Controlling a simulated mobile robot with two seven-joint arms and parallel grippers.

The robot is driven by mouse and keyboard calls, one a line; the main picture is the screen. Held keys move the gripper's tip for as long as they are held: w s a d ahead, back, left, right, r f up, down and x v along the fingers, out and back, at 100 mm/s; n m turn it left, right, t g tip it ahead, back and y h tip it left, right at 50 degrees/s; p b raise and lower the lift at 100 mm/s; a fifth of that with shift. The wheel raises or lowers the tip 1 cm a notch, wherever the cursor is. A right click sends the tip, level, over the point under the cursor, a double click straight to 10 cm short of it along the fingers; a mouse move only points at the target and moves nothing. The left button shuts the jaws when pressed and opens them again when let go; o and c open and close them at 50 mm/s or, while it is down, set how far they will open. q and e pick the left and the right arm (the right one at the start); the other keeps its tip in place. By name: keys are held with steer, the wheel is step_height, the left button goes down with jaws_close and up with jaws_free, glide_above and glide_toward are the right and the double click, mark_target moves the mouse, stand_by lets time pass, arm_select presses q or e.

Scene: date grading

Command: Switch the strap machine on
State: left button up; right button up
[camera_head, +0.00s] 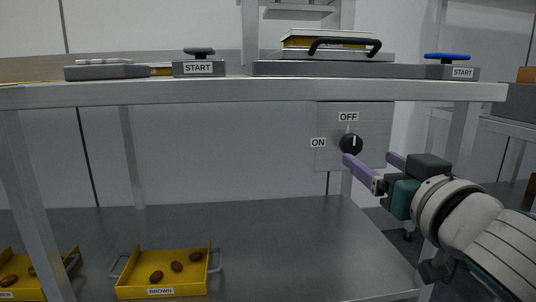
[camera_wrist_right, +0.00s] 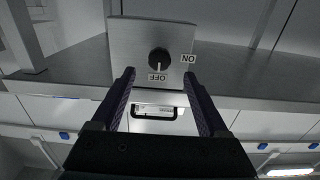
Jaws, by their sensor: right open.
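A grey switch panel (camera_head: 378,125) hangs under the table's front edge, with a black round knob (camera_head: 351,145) on it. The label OFF is above the knob and ON is to its left. The knob's white mark points up towards OFF. The wrist view shows the knob (camera_wrist_right: 159,60) upside down, its mark towards OFF. My right gripper (camera_head: 369,157) is open and empty, its purple fingers pointing at the panel. In the wrist view the fingertips (camera_wrist_right: 159,76) are spread to either side of the knob, apparently short of it. My left gripper is out of view.
Above, the grey tabletop (camera_head: 200,95) carries a machine with a black handle (camera_head: 345,43) and two START blocks, one with a black top (camera_head: 198,67), one with a blue top (camera_head: 452,66). On the lower shelf (camera_head: 290,235) stands a yellow BROWN tray (camera_head: 163,291) holding several dates.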

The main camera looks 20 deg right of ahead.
mark_target(354, 147)
steer(key=b+x, duration=0.1)
steer(key=x, duration=0.6)
steer(key=shift+w+b, duration=0.15)
steer(key=shift+b, duration=0.25)
steer(key=shift+c, duration=0.3)
steer(key=c, duration=0.3)
jaws_close()
